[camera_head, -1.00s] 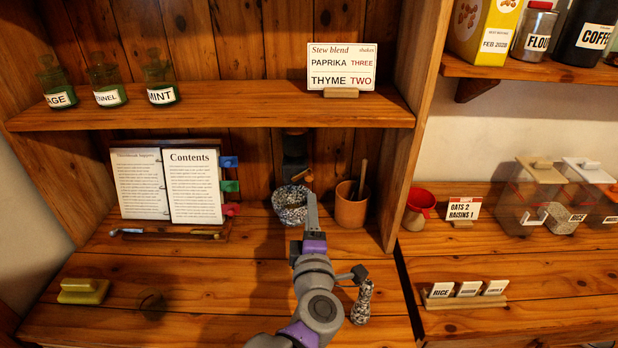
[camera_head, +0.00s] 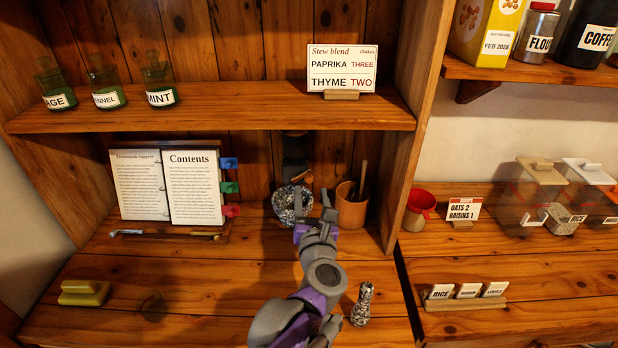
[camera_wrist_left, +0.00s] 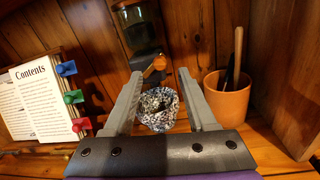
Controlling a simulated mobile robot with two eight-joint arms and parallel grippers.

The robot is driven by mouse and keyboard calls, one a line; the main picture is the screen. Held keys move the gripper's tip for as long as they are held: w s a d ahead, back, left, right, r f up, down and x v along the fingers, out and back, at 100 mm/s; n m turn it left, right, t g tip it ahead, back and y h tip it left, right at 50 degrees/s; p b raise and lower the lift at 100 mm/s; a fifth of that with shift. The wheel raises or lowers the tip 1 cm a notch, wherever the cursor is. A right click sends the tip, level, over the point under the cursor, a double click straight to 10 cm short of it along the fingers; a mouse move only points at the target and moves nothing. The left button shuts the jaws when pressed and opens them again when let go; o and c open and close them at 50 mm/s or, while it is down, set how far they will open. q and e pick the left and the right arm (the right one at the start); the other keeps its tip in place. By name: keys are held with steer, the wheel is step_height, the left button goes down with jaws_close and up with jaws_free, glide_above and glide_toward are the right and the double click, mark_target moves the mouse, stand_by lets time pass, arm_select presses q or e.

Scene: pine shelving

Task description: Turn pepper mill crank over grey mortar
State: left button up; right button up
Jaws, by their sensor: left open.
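The dark pepper mill (camera_head: 294,158) is mounted against the back wall of the left bay; its body also shows in the left wrist view (camera_wrist_left: 145,50). Its crank ends in an orange-brown knob (camera_wrist_left: 159,63). The grey speckled mortar (camera_head: 284,206) stands below the mill, and its open mouth shows in the left wrist view (camera_wrist_left: 158,106). My left gripper (camera_head: 312,206) is open and empty in front of the mill and mortar. In the wrist view its fingers (camera_wrist_left: 160,76) lie on either side of the knob and mortar. My right gripper is out of view.
A terracotta pot (camera_head: 351,207) with utensils stands close right of the mortar. An open book (camera_head: 195,187) on a stand with coloured tabs is at left. A speckled pestle-shaped object (camera_head: 362,303) stands at front right. The upper shelf (camera_head: 230,116) overhangs the mill.

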mark_target(309, 181)
arm_select(q)
steer(key=w, duration=0.7)
steer(key=shift+a, duration=0.3)
steer(key=shift+s, duration=0.1)
jaws_close()
